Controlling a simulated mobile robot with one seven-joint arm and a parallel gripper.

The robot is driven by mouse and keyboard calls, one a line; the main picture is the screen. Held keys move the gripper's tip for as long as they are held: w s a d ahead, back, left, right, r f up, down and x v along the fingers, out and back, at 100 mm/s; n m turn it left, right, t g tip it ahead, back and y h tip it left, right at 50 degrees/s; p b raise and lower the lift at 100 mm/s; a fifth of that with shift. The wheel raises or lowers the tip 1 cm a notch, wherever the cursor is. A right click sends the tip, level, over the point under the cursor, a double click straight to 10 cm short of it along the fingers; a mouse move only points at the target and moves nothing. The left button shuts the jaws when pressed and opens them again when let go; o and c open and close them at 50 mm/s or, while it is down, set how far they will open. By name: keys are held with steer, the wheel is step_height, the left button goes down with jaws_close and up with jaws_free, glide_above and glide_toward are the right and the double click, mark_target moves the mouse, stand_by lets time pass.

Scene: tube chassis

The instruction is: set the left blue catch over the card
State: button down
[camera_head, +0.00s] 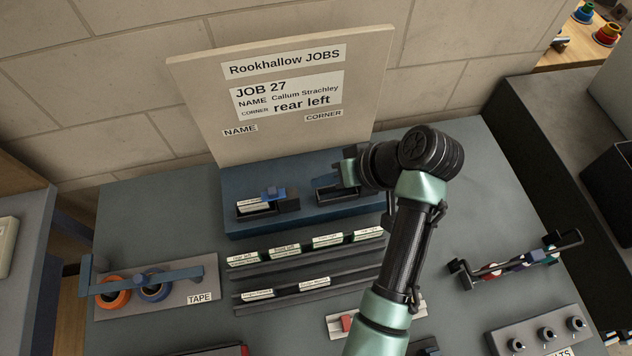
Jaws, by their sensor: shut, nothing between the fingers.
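A dark blue block (289,224) stands at the foot of the upright board and has two card places. In the left place sits a white card (255,207) with small print. The left blue catch (273,193) is at the card's upper right edge, beside a dark piece; I cannot tell whether it overlaps the card. My gripper (342,172) is shut and empty at the right card place (335,192), to the right of the left catch and apart from it. It partly hides that right place, and its fingertips are hard to make out.
The upright board (205,95) reads JOB 27, Callum Strachley, rear left. Dark racks (308,284) with several label cards stand in front of the block. A tape holder (185,297) is at left, a wire-handled rack (515,260) at right. My arm covers the bench's right middle.

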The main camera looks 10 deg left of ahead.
steer(key=a+v, duration=0.1)
steer(key=v, duration=0.5)
steer(key=shift+s+d+r, duration=0.2)
steer(key=shift+d+r, duration=0.05)
steer(key=shift+r, duration=0.3)
steer(key=shift+d, duration=0.1)
